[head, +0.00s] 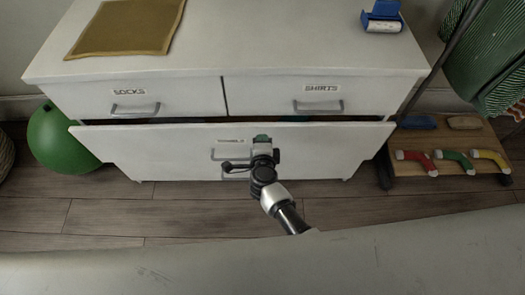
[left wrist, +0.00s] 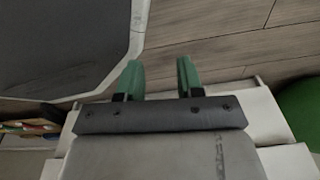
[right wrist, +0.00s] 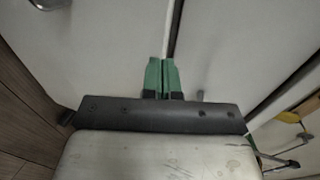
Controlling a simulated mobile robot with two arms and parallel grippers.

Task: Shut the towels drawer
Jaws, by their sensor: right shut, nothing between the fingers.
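The towels drawer (head: 170,148) is the wide lower drawer of a white dresser. It is pulled out, with a dark gap along its top edge. Its label (head: 230,140) is partly covered by my right gripper, and its handle (head: 222,155) is just left of the gripper. My right gripper (head: 262,139) is shut and empty at the upper middle of the drawer front; I cannot tell whether it touches. Its closed green fingers show in the right wrist view (right wrist: 163,76), against white panels. My left gripper (left wrist: 160,80) is open and empty, seen only in the left wrist view.
The socks drawer (head: 165,100) and shirts drawer (head: 350,97) above look shut. A tan mat (head: 125,27) and a blue item (head: 382,14) lie on top. A green balloon-like ball (head: 62,140) is at left, a wooden rack (head: 450,140) with stockings at right. Floor in front is clear.

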